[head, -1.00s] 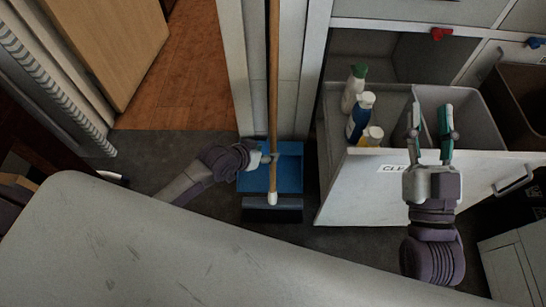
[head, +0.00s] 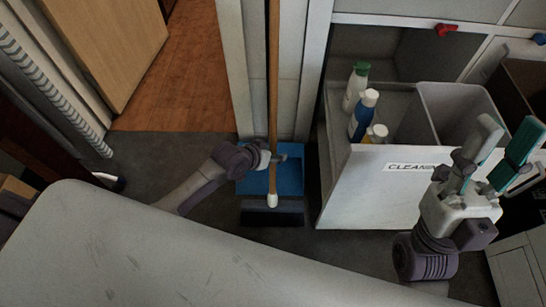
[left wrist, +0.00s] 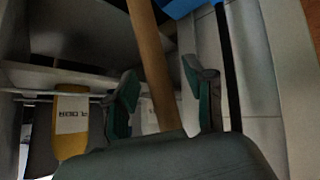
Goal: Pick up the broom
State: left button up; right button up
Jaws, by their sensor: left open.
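The broom stands upright, with its long wooden handle (head: 273,85) running up and its dark head (head: 272,214) on the floor. My left gripper (head: 277,157) is at the lower part of the handle. In the left wrist view the handle (left wrist: 155,70) passes between the two open fingers (left wrist: 165,98), with gaps showing on both sides. My right gripper (head: 507,143) is open and empty in front of the cleaning drawer. Part of the left gripper is hidden behind the handle and its own wrist in the head view.
A blue dustpan (head: 289,181) is behind the broom against the wall. To the right, an open drawer (head: 385,185) labelled cleaning holds several bottles (head: 362,115) and a grey bin (head: 455,108). A grey countertop (head: 150,265) fills the front left.

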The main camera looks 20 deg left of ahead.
pick_arm(q)
grip_shut()
dwell(0.3)
jog(key=shift+w+r, duration=0.1)
dwell(0.4)
